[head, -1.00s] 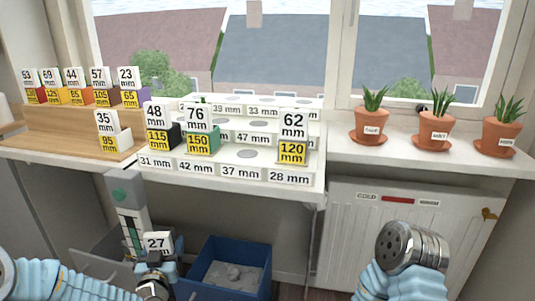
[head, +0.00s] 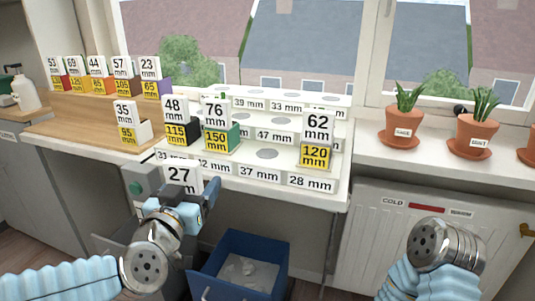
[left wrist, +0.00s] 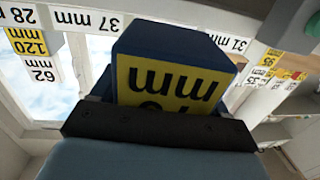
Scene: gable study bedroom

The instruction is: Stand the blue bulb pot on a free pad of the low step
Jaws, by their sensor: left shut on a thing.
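My left gripper (head: 196,203) is shut on the blue bulb pot, below and in front of the stepped white stand. The pot's white 27 mm card (head: 180,179) shows in the head view; its body is mostly hidden by the gripper. In the left wrist view the dark blue pot (left wrist: 180,38) fills the jaws, with a yellow label towards the camera. The low step (head: 240,163) has a bare grey pad (head: 267,153) above the 37 mm label. A black pot (head: 181,132), a green pot (head: 216,138) and the 62 mm pot (head: 314,156) stand beside it. My right gripper's fingers are out of view.
A wooden shelf (head: 85,108) with several labelled pots is at left. Terracotta plant pots (head: 402,128) stand on the sill at right. A blue drawer or bin (head: 240,265) is open below the stand, and a radiator (head: 400,215) is at right.

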